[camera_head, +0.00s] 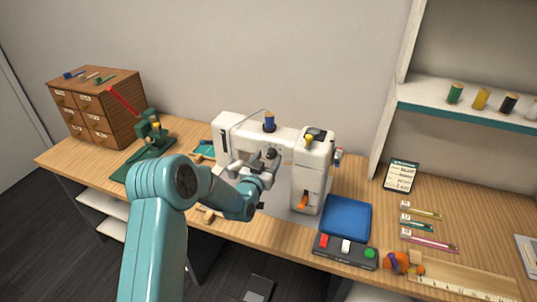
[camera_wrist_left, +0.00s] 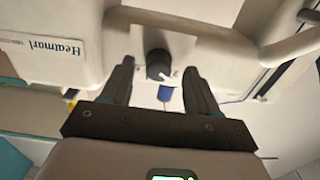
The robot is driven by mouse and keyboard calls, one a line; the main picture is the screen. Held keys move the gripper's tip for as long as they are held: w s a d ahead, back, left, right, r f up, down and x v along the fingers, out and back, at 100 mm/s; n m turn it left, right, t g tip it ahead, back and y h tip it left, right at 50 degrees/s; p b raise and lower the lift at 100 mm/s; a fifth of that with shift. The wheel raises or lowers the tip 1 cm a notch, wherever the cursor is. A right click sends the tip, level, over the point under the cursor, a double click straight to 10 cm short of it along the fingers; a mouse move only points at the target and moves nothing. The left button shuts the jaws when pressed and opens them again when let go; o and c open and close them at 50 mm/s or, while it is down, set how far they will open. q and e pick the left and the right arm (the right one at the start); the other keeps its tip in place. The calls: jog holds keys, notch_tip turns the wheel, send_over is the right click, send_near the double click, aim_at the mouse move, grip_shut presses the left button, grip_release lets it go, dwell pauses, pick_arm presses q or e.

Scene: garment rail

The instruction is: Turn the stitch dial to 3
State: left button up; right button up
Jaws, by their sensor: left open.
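The white sewing machine (camera_head: 312,150) stands on the wooden table in the head view. My left gripper (camera_head: 268,165) is in front of the machine's body. In the left wrist view the two fingers of my left gripper (camera_wrist_left: 158,80) are open, one on each side of the dial, with visible gaps. I cannot tell how far the fingertips are from the panel. My right gripper is not in view.
A blue spool (camera_head: 269,121) stands on top of the machine. A blue pad (camera_head: 346,218) and a dark box with coloured buttons (camera_head: 345,251) lie to its right. A green clamp-like tool (camera_head: 150,135) and a drawer chest (camera_head: 98,105) stand at the left.

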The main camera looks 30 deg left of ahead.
pick_arm(q)
jog(key=shift+w+f, duration=0.1)
jog(key=shift+w, duration=0.6)
jog(key=shift+a, duration=0.1)
jog(key=shift+s, duration=0.15)
jog(key=c, duration=1)
jog(key=shift+m+b, duration=0.3)
jog(key=shift+b, duration=0.2)
jog(key=shift+c, duration=0.2)
jog(key=m+b, duration=0.5)
jog(key=b, duration=0.4)
jog(key=shift+f+b, duration=0.15)
jog(key=shift+b, duration=0.15)
jog(key=shift+r+m+b, duration=0.2)
jog(key=shift+m+b, duration=1)
jog(key=shift+b, duration=0.05)
